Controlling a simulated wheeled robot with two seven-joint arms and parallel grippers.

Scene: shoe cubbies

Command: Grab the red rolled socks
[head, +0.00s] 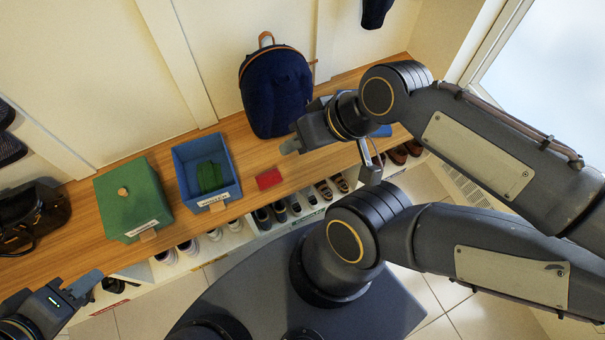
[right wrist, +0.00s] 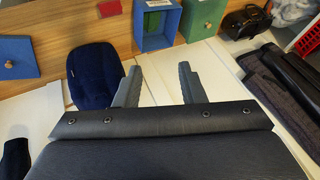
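A small red bundle (head: 269,179), which looks like the red rolled socks, lies on the wooden bench between the blue bin and the backpack. It also shows at the top edge of the right wrist view (right wrist: 109,8). My right gripper (head: 291,147) is above the bench, up and right of the red bundle and apart from it. In the right wrist view its two fingers (right wrist: 158,86) are spread with nothing between them. My left gripper (head: 84,286) is at the lower left, in front of the bench and far from the red bundle; its finger opening cannot be made out.
A blue bin (head: 228,192) holds a green bundle (head: 209,177). A green box (head: 130,200) stands left of it. A navy backpack (head: 275,95) stands behind my right gripper. A dark handbag (head: 30,218) is far left. Shoes (head: 280,211) fill cubbies below.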

